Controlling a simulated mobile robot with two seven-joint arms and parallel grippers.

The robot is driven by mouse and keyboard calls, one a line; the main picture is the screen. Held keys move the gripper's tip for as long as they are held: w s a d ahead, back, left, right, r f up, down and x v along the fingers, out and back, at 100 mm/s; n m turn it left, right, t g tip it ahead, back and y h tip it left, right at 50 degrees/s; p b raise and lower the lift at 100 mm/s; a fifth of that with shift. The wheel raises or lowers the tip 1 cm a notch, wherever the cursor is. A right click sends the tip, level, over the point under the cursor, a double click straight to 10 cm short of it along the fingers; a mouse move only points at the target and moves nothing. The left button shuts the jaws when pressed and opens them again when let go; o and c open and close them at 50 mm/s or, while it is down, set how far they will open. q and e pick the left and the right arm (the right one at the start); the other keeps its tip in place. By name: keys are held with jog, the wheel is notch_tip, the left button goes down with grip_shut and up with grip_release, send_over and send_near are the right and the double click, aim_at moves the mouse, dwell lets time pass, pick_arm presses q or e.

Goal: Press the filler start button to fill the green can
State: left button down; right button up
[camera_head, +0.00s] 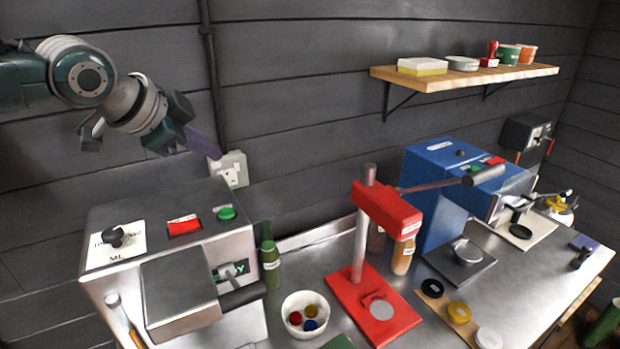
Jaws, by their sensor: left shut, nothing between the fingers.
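The steel machine (175,205) at the left has an ML dial (117,237), a red switch (184,226) and a green button (226,213) on its sloping top. It looks like the filler, and the green button like its start button. A small green patch (240,268) shows beside the machine's front housing; I cannot tell whether it is the green can. My left gripper (216,152) is shut and empty, above and behind the green button, apart from it and near the wall socket. My right gripper is not in view.
A green bottle (271,266) stands right of the steel machine. A white bowl (306,315), red lever press (388,209) and blue machine (437,185) with its own green button (475,168) stand farther right. A wall socket (231,170) and wooden shelf (470,78) are behind.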

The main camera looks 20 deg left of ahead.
aim_at(220, 215)
pick_arm(q)
notch_tip(220, 215, down, 8)
jog(key=b, duration=0.7)
jog(key=shift+f+b, duration=0.15)
jog(key=shift+b, duration=0.25)
jog(key=shift+f, duration=0.3)
dwell(1.4)
jog(key=shift+f+b, duration=0.4)
jog(key=shift+b, duration=0.05)
jog(key=shift+f+b, duration=0.3)
jog(key=shift+f, duration=0.1)
dwell(0.4)
jog(key=shift+r, duration=0.1)
jog(key=shift+r+p, duration=0.7)
jog(key=shift+p, duration=0.15)
